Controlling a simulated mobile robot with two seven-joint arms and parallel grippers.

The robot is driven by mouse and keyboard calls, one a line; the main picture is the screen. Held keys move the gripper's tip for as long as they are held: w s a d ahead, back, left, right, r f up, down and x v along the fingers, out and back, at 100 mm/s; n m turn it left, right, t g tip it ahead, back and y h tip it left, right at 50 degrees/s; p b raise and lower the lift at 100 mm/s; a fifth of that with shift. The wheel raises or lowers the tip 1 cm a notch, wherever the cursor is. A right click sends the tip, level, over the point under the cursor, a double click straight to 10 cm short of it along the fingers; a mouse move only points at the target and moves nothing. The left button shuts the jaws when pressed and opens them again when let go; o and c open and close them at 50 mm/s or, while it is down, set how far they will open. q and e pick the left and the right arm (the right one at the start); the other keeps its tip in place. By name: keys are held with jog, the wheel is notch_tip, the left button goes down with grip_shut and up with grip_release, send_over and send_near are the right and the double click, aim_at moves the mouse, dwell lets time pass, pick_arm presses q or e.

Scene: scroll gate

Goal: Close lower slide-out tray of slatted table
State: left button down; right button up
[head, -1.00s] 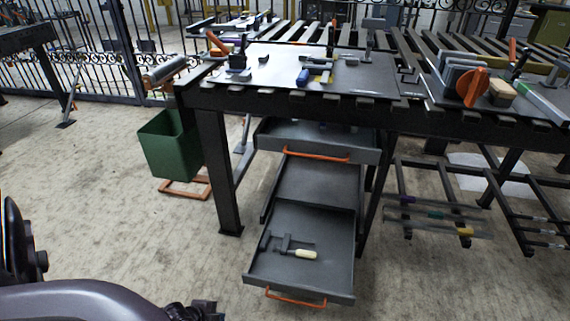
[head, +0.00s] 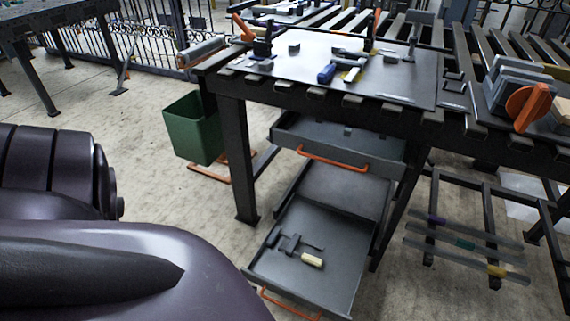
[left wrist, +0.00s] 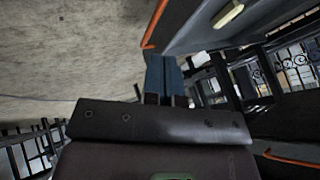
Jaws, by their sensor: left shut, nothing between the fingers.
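The lower slide-out tray (head: 335,275) is pulled out below the slatted table (head: 300,98), with an orange handle (head: 290,304) on its front. A clamp with a pale handle (head: 312,260) lies in the tray. In the left wrist view the tray's grey front (left wrist: 195,25) and orange handle (left wrist: 154,25) are at the top. My left gripper (left wrist: 168,68) is shut and empty, its fingertips close to the tray's front; I cannot tell whether they touch. In the head view my left arm fills the lower left and its gripper is hidden. My right gripper is not in view.
An upper drawer (head: 345,146) with an orange handle (head: 331,158) sits above the tray. A green bin (head: 195,128) stands left of the table leg. A low rack (head: 465,245) with bars stands at right. Tools cover the tabletop.

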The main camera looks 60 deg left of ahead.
aim_at(287, 294)
pick_arm(q)
jog(key=b+x, duration=0.1)
jog(key=x, duration=0.2)
jog(key=a+b+x, duration=0.1)
jog(key=b+x, duration=0.1)
jog(key=x, duration=0.2)
jog(key=b+x, duration=0.2)
jog(key=x, duration=0.1)
jog(key=shift+w+a, duration=0.15)
jog(key=shift+w, duration=0.5)
jog(key=shift+w+a+b, duration=0.3)
jog(key=shift+w+a, duration=0.1)
jog(key=shift+w, duration=0.4)
jog(key=shift+w+r, duration=0.1)
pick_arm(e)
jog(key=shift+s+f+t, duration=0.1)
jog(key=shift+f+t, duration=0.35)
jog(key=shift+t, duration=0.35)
pick_arm(q)
jog(key=shift+w, duration=0.15)
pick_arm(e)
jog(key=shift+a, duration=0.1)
